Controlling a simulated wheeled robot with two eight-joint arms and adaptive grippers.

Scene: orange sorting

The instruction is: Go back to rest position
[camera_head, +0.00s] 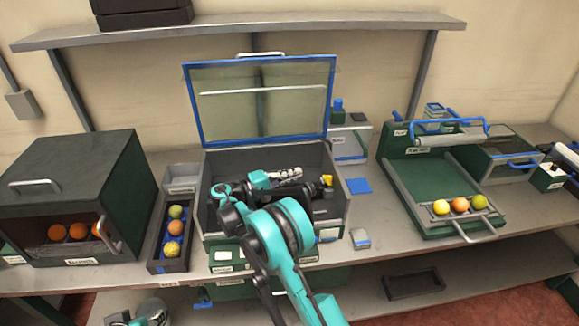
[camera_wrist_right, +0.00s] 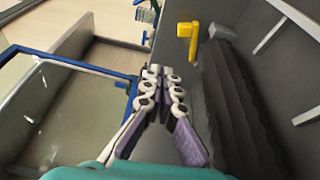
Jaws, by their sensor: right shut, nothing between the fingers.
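My right arm reaches into the open box (camera_head: 213,165) with the blue-framed clear lid (camera_head: 261,110). My right gripper (camera_head: 290,172) is inside the box, pointing right. In the right wrist view the right gripper (camera_wrist_right: 163,80) has its fingers together with nothing between them. A yellow piece (camera_head: 327,180) at the box's right side shows beyond the fingers; it also shows in the wrist view (camera_wrist_right: 188,38).
A dark cabinet (camera_head: 80,165) with oranges stands at the left. A narrow tray (camera_head: 155,245) with several fruits lies beside it. A green tray (camera_head: 425,180) with three fruits stands at the right. A grey shelf (camera_head: 240,30) runs above. The box walls and lid surround the right gripper closely.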

